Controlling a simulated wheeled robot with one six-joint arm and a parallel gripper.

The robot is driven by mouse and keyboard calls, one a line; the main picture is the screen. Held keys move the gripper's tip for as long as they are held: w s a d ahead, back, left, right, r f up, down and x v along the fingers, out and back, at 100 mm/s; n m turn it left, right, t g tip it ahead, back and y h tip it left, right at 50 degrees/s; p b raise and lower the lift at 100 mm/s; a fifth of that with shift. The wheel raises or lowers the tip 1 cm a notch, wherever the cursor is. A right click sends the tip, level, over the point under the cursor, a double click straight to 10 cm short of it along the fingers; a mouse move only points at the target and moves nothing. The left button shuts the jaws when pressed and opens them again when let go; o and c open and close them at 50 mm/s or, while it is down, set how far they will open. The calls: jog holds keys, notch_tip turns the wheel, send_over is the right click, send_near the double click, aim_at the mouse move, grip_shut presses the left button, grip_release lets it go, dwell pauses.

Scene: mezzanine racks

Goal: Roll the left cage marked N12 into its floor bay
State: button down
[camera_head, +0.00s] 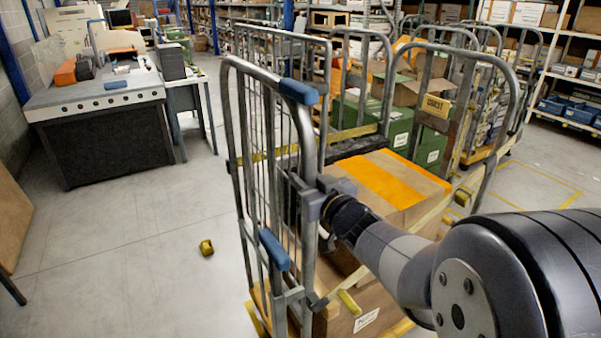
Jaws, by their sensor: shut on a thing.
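A grey tubular roll cage (309,140) with blue handle grips stands close in front of me, loaded with cardboard boxes (421,187), the top one crossed by an orange strip. A white label (366,320) shows low on a box, too small to read surely. My gripper (318,198) is shut on the cage's near upright post, below the upper blue grip. The arm reaches in from the lower right and hides part of the load.
More loaded cages (490,90) stand behind and to the right. A workbench (107,95) stands at the left. A small yellow object (206,247) lies on open floor left of the cage. Yellow-marked floor (545,185) shows at the right. Shelving (570,70) lines the back.

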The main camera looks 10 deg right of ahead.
jog(key=shift+r+v, duration=0.2)
jog(key=shift+v, duration=1.2)
jog(key=c, duration=1.4)
grip_release()
jog(key=shift+f, duration=0.1)
jog(key=v, duration=1.1)
jog(key=shift+w, duration=0.15)
jog(key=x, duration=1.1)
jog(key=shift+s, duration=0.2)
